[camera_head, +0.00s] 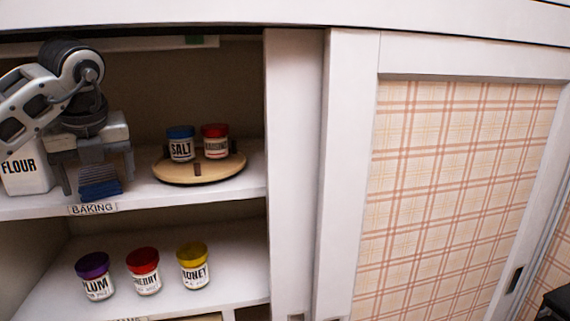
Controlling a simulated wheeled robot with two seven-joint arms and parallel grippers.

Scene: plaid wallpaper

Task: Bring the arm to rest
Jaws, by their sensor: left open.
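My left arm comes in from the left edge and reaches into the open cabinet's upper shelf. My left gripper (91,186) points down there, its fingers open, with a small dark blue item (100,190) low between or just behind them; I cannot tell which. The gripper partly hides a white flour container (27,172) to its left. My right gripper is not visible.
A round wooden turntable (180,176) holds a blue-lidded salt jar (181,147) and a red-lidded jar (215,143). Purple (97,280), red (145,275) and yellow-lidded (194,268) jars stand on the lower shelf. A plaid sliding door (450,190) closes the right side.

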